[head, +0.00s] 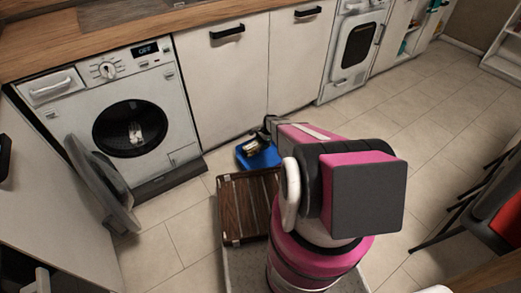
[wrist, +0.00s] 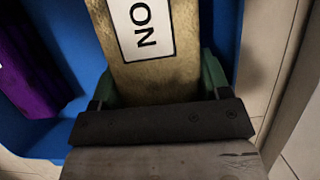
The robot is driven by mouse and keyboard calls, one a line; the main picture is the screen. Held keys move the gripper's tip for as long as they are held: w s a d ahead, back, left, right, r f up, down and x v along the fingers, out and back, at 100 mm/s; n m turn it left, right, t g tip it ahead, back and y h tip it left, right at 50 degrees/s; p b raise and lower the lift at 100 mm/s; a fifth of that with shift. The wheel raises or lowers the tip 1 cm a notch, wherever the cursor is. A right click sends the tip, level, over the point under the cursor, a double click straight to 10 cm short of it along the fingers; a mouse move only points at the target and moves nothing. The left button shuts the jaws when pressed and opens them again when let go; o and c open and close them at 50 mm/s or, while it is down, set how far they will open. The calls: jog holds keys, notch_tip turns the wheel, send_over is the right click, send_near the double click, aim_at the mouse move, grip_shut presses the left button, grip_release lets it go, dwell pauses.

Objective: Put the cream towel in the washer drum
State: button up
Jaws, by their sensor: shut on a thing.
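The cream towel (wrist: 150,78) looks tan in the wrist view and carries a white label with black letters. My gripper (wrist: 158,88) is shut on it, with one green finger at each side. The towel is in or just above the blue basket (head: 268,160) on the floor; its lower part is hidden. My gripper also shows in the head view (head: 262,140), partly hidden by my arm. The washer (head: 170,95) stands at the left with its round door (head: 100,185) swung open. A small pale thing (head: 135,132) shows in the dark drum opening (head: 112,130); I cannot tell what it is.
A purple thing (wrist: 30,65) lies in the basket beside the towel. A brown slatted wooden rack (head: 240,205) is in front of the basket. White cabinets (head: 225,85) line the wall. A chair (head: 490,200) stands at the right. Tiled floor is free between washer and basket.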

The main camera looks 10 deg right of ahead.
jog(key=shift+f, duration=2.1)
jog(key=shift+f, duration=0.15)
jog(key=o, duration=0.7)
jog(key=shift+o, duration=0.2)
jog(key=v, duration=1.1)
jog(key=shift+d+r, duration=0.15)
jog(key=shift+r, duration=0.65)
jog(key=s+a+r+n+h, duration=0.2)
jog(key=s+r+n, duration=0.4)
jog(key=s+r, duration=0.8)
jog(key=s+a+r+n+t+h, duration=0.1)
jog(key=s+a+r+n, duration=0.4)
jog(key=s+r, duration=1)
notch_tip(320, 180, up, 9)
jog(key=n+h, duration=0.1)
jog(key=n, duration=0.1)
jog(key=shift+n+t, duration=0.3)
